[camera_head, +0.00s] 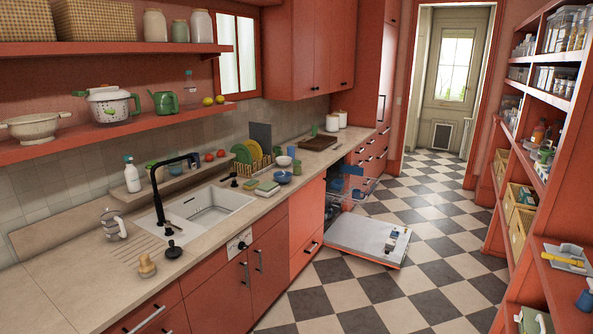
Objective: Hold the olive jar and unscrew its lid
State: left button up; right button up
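I cannot pick out an olive jar for certain in the head view. A small greenish jar (180,31) stands between two pale jars on the upper wall shelf, but I cannot tell what it holds. Small jars and containers (578,33) crowd the shelving on the right, too small to identify. Neither of my grippers is in view.
A long counter (85,263) with a sink (215,204) and black faucet (155,185) runs along the left. The dishwasher door (362,240) lies open low over the chequered floor. Red shelving (497,205) lines the right side. Floor between is clear toward the door (441,110).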

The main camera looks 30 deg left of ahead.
aim_at(296, 168)
jog(key=z, duration=0.15)
jog(key=i, duration=3.25)
jog(key=u, duration=0.4)
jog(key=i, duration=1.9)
jog(key=u, duration=1.35)
jog(key=i, duration=1.45)
jog(key=u, duration=1)
